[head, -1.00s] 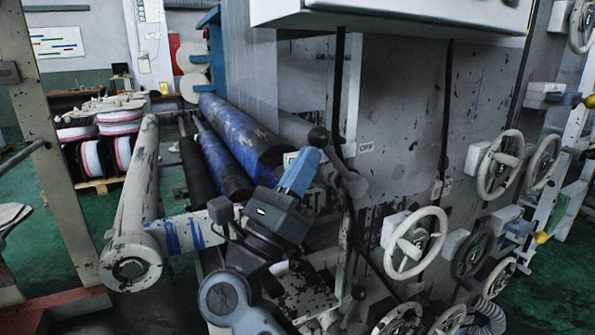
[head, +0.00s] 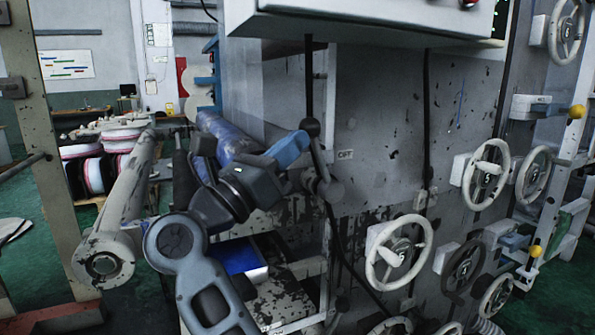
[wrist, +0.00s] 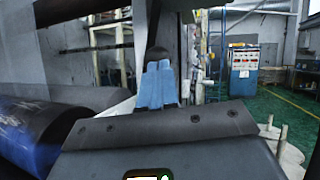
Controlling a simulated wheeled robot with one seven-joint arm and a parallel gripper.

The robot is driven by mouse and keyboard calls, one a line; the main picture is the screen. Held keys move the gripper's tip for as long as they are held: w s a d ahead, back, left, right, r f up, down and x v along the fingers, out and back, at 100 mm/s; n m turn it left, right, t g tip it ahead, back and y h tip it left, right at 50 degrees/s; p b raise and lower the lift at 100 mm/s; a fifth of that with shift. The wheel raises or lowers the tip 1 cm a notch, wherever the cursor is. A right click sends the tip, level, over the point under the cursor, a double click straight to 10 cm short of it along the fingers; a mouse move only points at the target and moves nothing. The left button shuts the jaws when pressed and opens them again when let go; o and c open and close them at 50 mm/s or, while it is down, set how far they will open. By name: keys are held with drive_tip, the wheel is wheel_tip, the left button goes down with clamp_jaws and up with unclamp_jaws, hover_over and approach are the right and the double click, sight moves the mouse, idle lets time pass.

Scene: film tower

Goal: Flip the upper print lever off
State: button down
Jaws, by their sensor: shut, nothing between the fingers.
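The upper print lever (head: 319,160) is a dark lever with a round black knob, mounted on the worn grey machine panel. Its knob points up, leaning slightly left, beside a small label (head: 345,155). My gripper (head: 301,140) has blue fingers, shut and empty, with the tips just left of and slightly below the knob. Whether they touch it is unclear. In the wrist view, the shut fingers (wrist: 157,66) point ahead, and the dark knob (wrist: 157,54) shows just beyond their tips. The rest of the lever is mostly hidden there.
White handwheels (head: 398,252) project from the panel at right. A grey cabinet (head: 375,20) overhangs above, and a dark cable (head: 427,120) hangs down the panel. Rollers (head: 225,135) lie behind my arm at left. Green floor shows at both sides.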

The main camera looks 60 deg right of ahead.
drive_tip(key=s+d+r+m+t+y+b, duration=0.1)
drive_tip(key=s+d+r+m+y+b, duration=0.1)
drive_tip(key=d+y, duration=0.5)
drive_tip(key=shift+s+r+m+b, duration=0.3)
drive_tip(key=shift+s+r+b, duration=0.2)
drive_tip(key=shift+s+b, duration=0.75)
drive_tip(key=shift+s+d+p, duration=0.2)
drive_tip(key=shift+s+p, duration=0.1)
drive_tip(key=shift+r, duration=0.1)
